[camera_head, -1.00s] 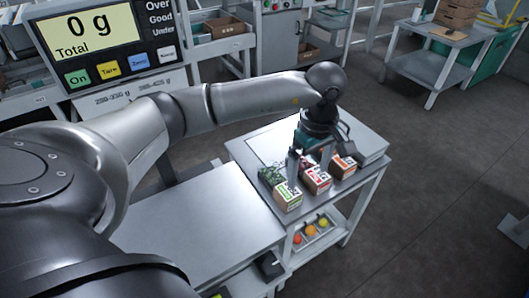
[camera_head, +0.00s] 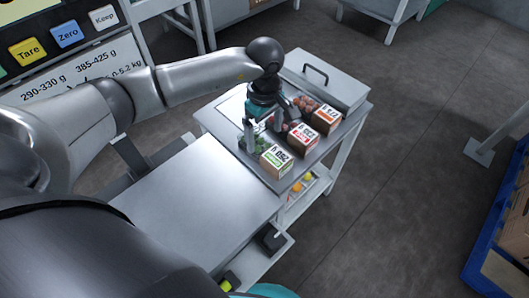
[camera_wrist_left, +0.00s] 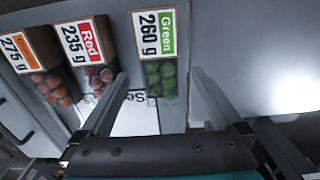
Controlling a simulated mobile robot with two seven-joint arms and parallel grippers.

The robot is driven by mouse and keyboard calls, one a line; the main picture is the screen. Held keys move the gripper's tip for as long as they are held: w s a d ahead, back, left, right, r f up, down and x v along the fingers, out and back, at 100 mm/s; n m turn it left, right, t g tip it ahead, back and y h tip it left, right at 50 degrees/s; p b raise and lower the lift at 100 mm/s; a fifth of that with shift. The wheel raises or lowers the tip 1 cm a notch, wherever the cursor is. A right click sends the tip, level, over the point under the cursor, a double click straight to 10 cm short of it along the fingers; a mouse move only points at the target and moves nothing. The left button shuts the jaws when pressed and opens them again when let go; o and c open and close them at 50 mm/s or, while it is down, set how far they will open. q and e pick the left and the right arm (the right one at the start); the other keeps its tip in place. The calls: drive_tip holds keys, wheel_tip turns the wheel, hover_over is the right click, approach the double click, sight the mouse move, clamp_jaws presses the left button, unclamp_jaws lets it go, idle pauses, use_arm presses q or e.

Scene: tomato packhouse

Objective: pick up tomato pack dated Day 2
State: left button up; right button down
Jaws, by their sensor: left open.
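Three tomato packs stand in a row on a metal side table: a green-label pack (camera_head: 277,160) reading 260 g, a red-label pack (camera_head: 304,138) reading 235 g and an orange-label pack (camera_head: 327,118). In the left wrist view they read Green 260 g (camera_wrist_left: 154,34), Red 235 g (camera_wrist_left: 83,41) and Orange 275 g (camera_wrist_left: 20,50). No date is legible on any. My left gripper (camera_head: 261,132) is open, close behind the green-label pack; in the wrist view its fingers (camera_wrist_left: 160,76) point toward that pack, with its green tomatoes between them. I cannot tell whether they touch it. My right gripper is not visible.
A steel box with a handle (camera_head: 327,76) occupies the table's far end. A bare steel surface (camera_head: 195,205) adjoins on the near left. Loose orange and yellow fruit (camera_head: 299,184) lie on the lower shelf. A blue crate (camera_head: 480,270) is at the right edge. Floor right of the table is clear.

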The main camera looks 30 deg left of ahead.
sight(265, 146)
use_arm(q)
drive_tip(key=shift+f, duration=0.55)
wheel_tip(265, 146, down, 4)
drive_tip(key=shift+r+b, duration=0.2)
drive_tip(key=shift+b, duration=0.5)
drive_tip(key=shift+f, duration=0.7)
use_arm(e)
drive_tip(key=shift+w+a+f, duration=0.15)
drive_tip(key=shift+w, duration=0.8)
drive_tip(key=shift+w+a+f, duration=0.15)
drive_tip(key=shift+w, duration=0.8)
use_arm(q)
drive_tip(key=shift+c, duration=0.2)
drive_tip(key=shift+w, duration=0.1)
drive_tip(key=c, duration=1.5)
drive_tip(key=shift+c, duration=0.2)
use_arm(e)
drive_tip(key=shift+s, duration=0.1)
use_arm(q)
drive_tip(key=shift+r, duration=0.15)
